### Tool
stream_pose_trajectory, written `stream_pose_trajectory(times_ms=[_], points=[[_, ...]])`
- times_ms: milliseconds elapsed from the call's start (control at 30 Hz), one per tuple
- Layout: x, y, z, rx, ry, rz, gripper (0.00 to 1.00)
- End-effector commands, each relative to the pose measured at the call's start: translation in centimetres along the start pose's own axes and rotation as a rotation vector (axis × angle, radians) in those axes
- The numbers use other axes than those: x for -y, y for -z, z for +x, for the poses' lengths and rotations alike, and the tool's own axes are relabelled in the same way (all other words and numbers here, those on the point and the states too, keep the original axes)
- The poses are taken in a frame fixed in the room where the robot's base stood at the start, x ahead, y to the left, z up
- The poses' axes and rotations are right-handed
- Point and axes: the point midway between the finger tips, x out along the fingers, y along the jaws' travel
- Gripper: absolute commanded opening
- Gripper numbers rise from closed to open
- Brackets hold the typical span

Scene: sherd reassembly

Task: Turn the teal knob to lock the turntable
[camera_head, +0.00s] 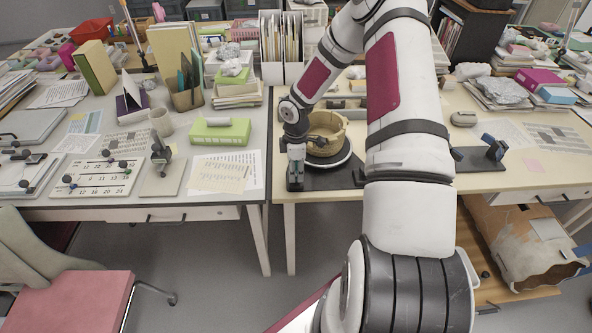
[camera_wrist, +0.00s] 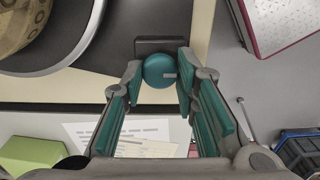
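The teal knob (camera_wrist: 159,71) is a round disc with a pale mark on its right side, in front of a dark block at the turntable's base. My gripper (camera_wrist: 160,84) has its two teal-padded fingers apart, with the knob between the fingertips; I cannot tell whether either finger touches it. The turntable (camera_wrist: 91,34) has a pale rim at upper left and carries a tan pottery vessel (camera_wrist: 18,22). In the head view my gripper (camera_head: 295,178) points down beside the turntable (camera_head: 334,164) and vessel (camera_head: 328,128). The knob is hidden there.
A green box (camera_head: 220,131), a paper sheet (camera_head: 228,172) and a numbered board (camera_head: 97,179) lie on the left table. A dark stand (camera_head: 482,155) is on the right table. Books and file boxes (camera_head: 281,47) line the back.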

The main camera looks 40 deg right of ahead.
Motion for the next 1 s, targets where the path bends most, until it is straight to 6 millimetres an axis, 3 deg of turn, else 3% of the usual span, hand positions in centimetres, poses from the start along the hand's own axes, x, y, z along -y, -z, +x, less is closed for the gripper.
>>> stream_pose_trajectory(times_ms=[467,1000], points=[[-0.04,0.01,0.01,0.001,-0.001,0.088,0.00],[-0.04,0.00,0.03,0.002,-0.001,0.555,0.00]])
